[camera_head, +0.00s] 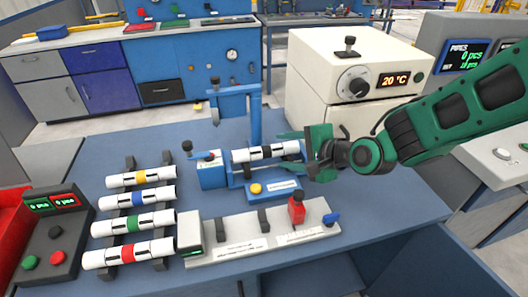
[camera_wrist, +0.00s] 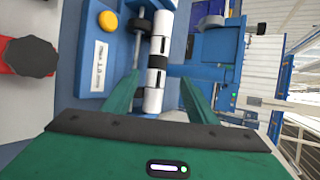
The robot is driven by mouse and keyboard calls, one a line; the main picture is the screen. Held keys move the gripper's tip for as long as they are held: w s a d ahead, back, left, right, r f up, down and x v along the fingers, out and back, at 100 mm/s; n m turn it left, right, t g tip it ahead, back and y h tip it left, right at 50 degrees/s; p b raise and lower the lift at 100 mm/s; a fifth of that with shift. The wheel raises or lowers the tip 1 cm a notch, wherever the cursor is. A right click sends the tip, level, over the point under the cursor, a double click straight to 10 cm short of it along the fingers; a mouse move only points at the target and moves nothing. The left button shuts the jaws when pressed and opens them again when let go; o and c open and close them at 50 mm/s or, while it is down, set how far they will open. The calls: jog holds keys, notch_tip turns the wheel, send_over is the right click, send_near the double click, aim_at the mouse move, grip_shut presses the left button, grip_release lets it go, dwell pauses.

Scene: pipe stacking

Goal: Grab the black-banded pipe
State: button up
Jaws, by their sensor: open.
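The black-banded pipe (camera_head: 266,153) is white with a black middle band and lies in the blue press-like fixture (camera_head: 211,172) in the head view. In the wrist view the pipe (camera_wrist: 158,62) runs up the picture from between the fingers. My gripper (camera_head: 303,153) is at the pipe's right end in the head view. In the wrist view my gripper's (camera_wrist: 158,92) two green fingers stand open, one on each side of the pipe's near part, with gaps visible. Whether a finger touches the pipe cannot be told.
A rack with yellow (camera_head: 141,177), blue (camera_head: 138,198), green (camera_head: 132,223) and red-banded (camera_head: 128,253) pipes is at left. A grey fixture with a red clamp (camera_head: 297,209) lies in front. A white oven-like box (camera_head: 350,85) stands behind my gripper. A yellow button (camera_head: 257,188) is beside the pipe.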

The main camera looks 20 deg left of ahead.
aim_at(272, 151)
jog(key=x, duration=0.5)
jog(key=shift+s+a+f, duration=0.1)
jog(key=shift+a+f, duration=0.05)
jog(key=shift+f, duration=0.3)
jog(key=shift+w+a+f, duration=0.3)
jog(key=shift+w+a, duration=0.05)
jog(key=shift+a, duration=0.05)
jog(key=shift+c, duration=0.6)
jog(key=c, duration=1)
jog(key=shift+c, duration=0.2)
jog(key=shift+r, duration=0.15)
